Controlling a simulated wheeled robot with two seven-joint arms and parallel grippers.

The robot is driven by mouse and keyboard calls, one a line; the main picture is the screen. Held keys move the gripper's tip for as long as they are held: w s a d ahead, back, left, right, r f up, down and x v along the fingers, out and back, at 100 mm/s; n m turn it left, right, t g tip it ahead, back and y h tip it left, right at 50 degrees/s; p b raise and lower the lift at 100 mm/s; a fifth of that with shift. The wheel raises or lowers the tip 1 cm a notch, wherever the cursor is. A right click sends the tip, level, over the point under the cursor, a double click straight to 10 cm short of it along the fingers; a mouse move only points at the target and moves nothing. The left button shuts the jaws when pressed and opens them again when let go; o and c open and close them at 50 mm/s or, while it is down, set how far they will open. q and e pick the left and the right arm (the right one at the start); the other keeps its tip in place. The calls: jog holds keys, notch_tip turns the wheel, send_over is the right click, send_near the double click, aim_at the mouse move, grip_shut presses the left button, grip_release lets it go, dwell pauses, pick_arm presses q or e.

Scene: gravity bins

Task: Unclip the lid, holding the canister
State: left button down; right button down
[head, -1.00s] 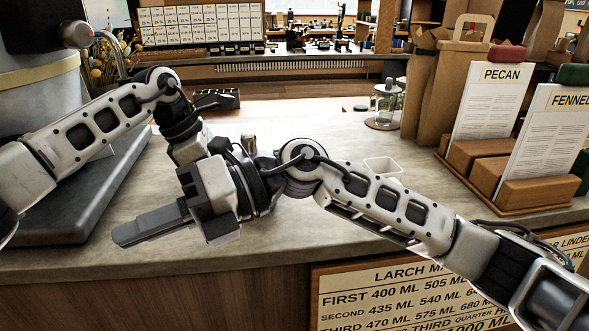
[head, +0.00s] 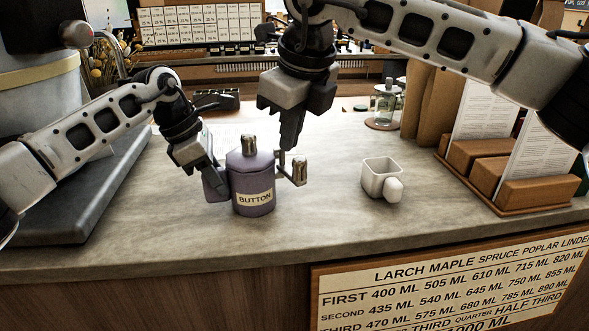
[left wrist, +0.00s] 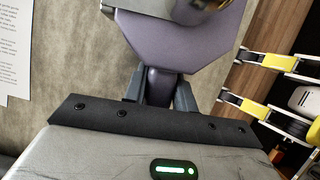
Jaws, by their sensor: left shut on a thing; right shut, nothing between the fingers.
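A purple canister (head: 253,185) labelled BUTTON stands upright on the counter in the head view. Its lid (head: 250,160) is on top, with a metal knob (head: 249,144). A metal clip (head: 297,169) sticks out at its right side. My left gripper (head: 213,183) is shut on the canister's left side. In the left wrist view its fingers close around a narrow purple part of the canister (left wrist: 180,45), probably a handle. My right gripper (head: 291,141) is shut and empty, pointing down just above the clip; I cannot tell whether it touches it.
A small white square cup (head: 381,177) with a round knob stands to the right. Card holders (head: 520,185) and paper bags (head: 440,95) stand further right. A dark slab (head: 85,185) lies at left. The counter front between canister and cup is clear.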

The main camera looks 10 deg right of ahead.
pick_arm(q)
jog(key=shift+s+f, duration=0.1)
jog(key=shift+f, duration=0.2)
pick_arm(e)
notch_tip(320, 180, down, 8)
jog(key=shift+r, duration=0.15)
dwell(1.8)
jog(key=w+d, duration=0.4)
jog(key=w, duration=0.3)
jog(key=shift+d, duration=0.2)
dwell(1.1)
jog(key=shift+s+r, duration=0.1)
notch_tip(320, 180, up, 7)
jog(key=shift+s+a, duration=0.35)
jog(key=shift+s, duration=0.1)
dwell(0.8)
